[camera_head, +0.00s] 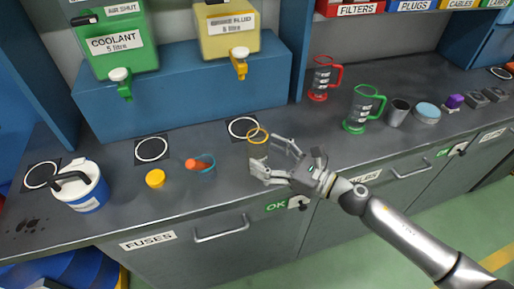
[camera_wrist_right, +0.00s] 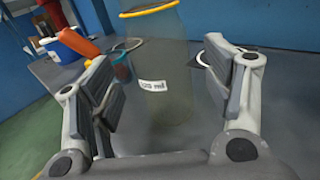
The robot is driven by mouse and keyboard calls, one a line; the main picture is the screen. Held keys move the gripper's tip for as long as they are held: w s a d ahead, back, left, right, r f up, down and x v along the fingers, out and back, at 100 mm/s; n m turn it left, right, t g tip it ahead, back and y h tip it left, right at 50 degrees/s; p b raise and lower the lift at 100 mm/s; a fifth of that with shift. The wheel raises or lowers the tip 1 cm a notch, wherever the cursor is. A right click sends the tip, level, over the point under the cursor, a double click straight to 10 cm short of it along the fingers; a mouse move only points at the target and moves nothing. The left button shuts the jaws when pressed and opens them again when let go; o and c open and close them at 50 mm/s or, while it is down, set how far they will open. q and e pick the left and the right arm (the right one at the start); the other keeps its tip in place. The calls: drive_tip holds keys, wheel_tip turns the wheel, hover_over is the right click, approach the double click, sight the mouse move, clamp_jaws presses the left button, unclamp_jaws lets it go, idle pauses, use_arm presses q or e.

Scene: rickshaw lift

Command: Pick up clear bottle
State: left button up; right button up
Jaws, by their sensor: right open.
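The clear bottle (camera_head: 257,147) is a see-through cylinder with a yellow ring at its top. It stands on the dark worktop in the head view. In the right wrist view the bottle (camera_wrist_right: 155,65) is upright, with a white label reading about "125 ml". My right gripper (camera_head: 272,160) is open at the bottle. In the wrist view its two fingers (camera_wrist_right: 160,92) are to either side of the bottle, with a visible space on each side. The bottle's lower part is hard to make out. My left gripper is not in view.
Left of the bottle are a teal cup (camera_head: 208,164) with an orange item, a yellow cap (camera_head: 155,178) and a white-and-blue canister (camera_head: 82,188). Red (camera_head: 322,78) and green (camera_head: 361,110) measuring jugs stand to the right. A blue stand (camera_head: 180,90) with two dispensers is behind.

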sight(257, 150)
drive_tip(key=shift+p+x, duration=0.4)
drive_tip(key=shift+x, duration=1.4)
drive_tip(key=shift+d, duration=0.1)
drive_tip(key=c, duration=1.1)
